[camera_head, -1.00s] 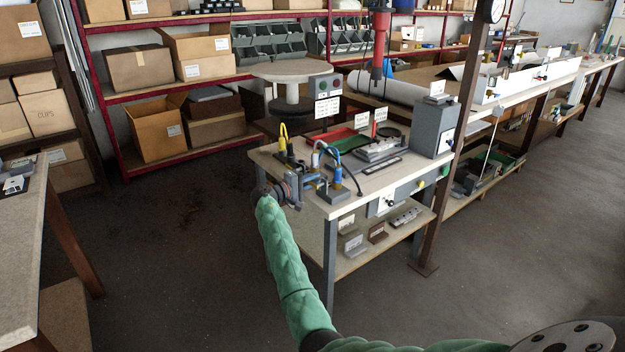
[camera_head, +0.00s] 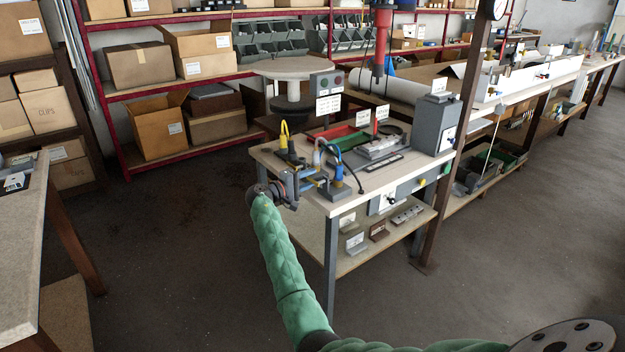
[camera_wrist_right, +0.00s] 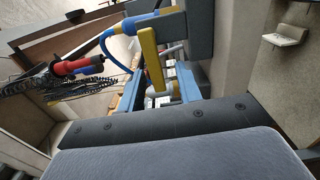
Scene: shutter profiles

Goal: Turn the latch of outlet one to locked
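Two grey outlet blocks stand at the front left of the workbench (camera_head: 375,193), one with a yellow plug (camera_head: 284,138) and one with a blue plug (camera_head: 338,173). Which is outlet one cannot be read. My right gripper (camera_head: 318,184) reaches in at the bench's front left corner, beside the blue plug. In the right wrist view, the blue fingers of my right gripper (camera_wrist_right: 158,92) are apart. A yellow latch lever (camera_wrist_right: 151,60) extends into the space between them, beside a grey block (camera_wrist_right: 200,25) and blue hose (camera_wrist_right: 108,42). Contact with the fingers cannot be told. My left gripper is out of view.
A red tray (camera_head: 337,131), a grey box (camera_head: 434,125) and a sign post (camera_head: 326,88) stand on the bench. A red tool (camera_head: 382,40) hangs above it. A brown post (camera_head: 455,140) rises at its right. The floor at left is clear.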

